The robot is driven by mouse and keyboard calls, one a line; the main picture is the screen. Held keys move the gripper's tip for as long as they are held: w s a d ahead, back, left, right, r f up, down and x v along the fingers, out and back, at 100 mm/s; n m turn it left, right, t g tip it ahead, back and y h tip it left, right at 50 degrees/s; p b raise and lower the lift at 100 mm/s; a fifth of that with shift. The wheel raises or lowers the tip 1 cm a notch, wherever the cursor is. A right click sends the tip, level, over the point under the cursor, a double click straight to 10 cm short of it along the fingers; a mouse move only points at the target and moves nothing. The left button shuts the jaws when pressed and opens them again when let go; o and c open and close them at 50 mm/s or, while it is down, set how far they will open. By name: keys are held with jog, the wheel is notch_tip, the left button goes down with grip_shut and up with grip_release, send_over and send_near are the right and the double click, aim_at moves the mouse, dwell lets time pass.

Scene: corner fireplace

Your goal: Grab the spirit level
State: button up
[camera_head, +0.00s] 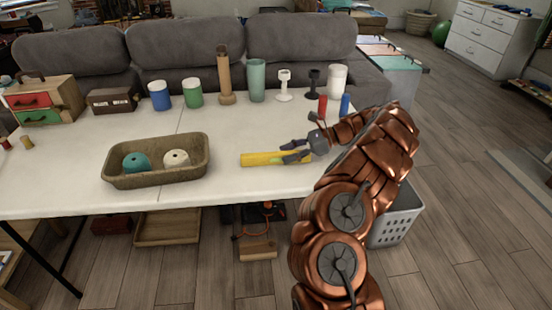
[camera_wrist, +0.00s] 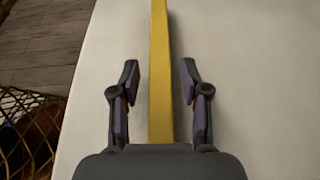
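The spirit level (camera_head: 262,159) is a yellow bar lying on the white table near its front edge, in the middle of the head view. In the wrist view the yellow bar (camera_wrist: 160,60) runs lengthwise between the fingers. My gripper (camera_head: 296,152) is at the right part of the bar. In the wrist view my gripper (camera_wrist: 160,85) is open, with one finger on each side of the bar and a gap on both sides. The near end of the bar is hidden behind the gripper's body.
A brown basket (camera_head: 112,180) with a teal and a cream round object stands left on the table (camera_head: 225,185). Cups, cylinders and small stands line the table's back. A red cylinder (camera_head: 322,106) and a blue cylinder (camera_head: 345,106) stand near my arm. The table between basket and bar is clear.

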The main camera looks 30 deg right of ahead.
grip_shut()
dwell(0.3)
